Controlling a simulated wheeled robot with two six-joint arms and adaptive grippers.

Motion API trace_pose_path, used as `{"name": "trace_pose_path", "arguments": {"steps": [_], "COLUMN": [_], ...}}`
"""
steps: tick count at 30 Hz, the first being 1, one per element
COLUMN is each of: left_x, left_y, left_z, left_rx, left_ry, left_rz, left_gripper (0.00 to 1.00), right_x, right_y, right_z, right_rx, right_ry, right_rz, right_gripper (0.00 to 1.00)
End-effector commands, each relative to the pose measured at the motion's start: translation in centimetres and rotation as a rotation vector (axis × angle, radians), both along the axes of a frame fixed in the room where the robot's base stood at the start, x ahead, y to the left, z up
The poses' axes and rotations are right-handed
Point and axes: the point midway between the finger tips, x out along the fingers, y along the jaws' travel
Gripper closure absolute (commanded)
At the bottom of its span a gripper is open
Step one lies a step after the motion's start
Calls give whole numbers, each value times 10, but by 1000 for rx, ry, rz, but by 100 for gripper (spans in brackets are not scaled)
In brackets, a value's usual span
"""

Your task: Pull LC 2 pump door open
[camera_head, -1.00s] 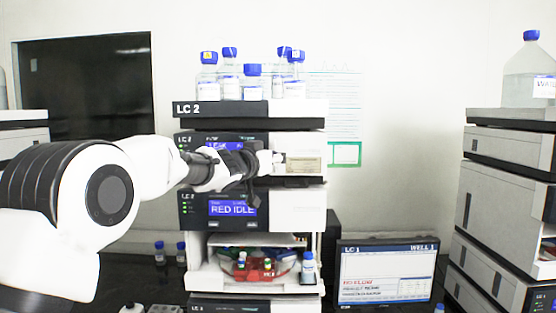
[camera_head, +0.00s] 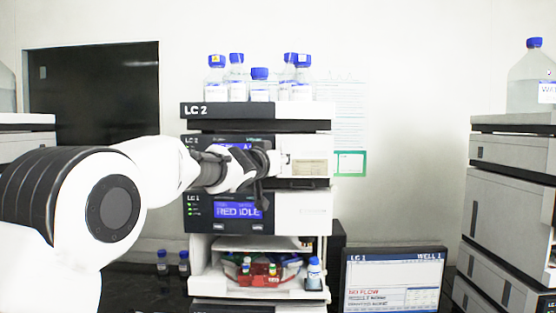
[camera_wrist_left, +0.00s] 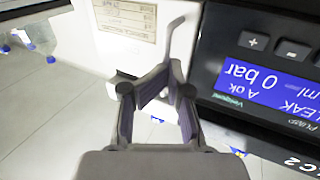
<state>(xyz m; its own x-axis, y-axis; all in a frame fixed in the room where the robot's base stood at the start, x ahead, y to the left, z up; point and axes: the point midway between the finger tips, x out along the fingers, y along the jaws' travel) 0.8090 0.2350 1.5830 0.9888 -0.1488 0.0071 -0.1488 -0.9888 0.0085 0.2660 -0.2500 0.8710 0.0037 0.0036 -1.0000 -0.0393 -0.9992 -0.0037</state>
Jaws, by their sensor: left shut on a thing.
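The LC 2 stack (camera_head: 228,110) stands in the middle, with the pump module high in it. The pump's blue display is partly covered by my arm; the left wrist view shows it (camera_wrist_left: 265,82) upside down, reading LEAK and 0 bar. The white pump door (camera_head: 308,168) carries a pale label, also seen at the top of the left wrist view (camera_wrist_left: 118,42). My left gripper (camera_head: 266,162) is at the door's left part, its fingers (camera_wrist_left: 155,95) closed in on it. The exact gripped part is hidden between the fingers. My right gripper is not in view.
Capped bottles (camera_head: 260,85) stand on top of the stack. Below the pump are a RED IDLE module (camera_head: 303,214) and an open bay with a red tray (camera_head: 258,281). A monitor (camera_head: 393,281) stands to the right, and another stack (camera_head: 510,205) at the far right.

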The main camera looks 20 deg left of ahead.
Motion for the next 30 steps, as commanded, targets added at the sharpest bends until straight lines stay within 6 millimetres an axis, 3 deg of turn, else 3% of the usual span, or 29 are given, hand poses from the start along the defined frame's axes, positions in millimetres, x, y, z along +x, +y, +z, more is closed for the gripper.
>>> {"name": "trace_pose_path", "arguments": {"steps": [29, 30], "left_x": [1, 1], "left_y": [-3, -3], "left_z": [-3, -3], "left_rx": [5, 5], "left_ry": [3, 3], "left_rz": [-5, -5], "left_gripper": [100, 83], "right_x": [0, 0], "right_y": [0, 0], "right_z": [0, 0], "right_rx": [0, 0], "right_ry": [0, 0], "right_rz": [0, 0], "right_gripper": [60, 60]}}
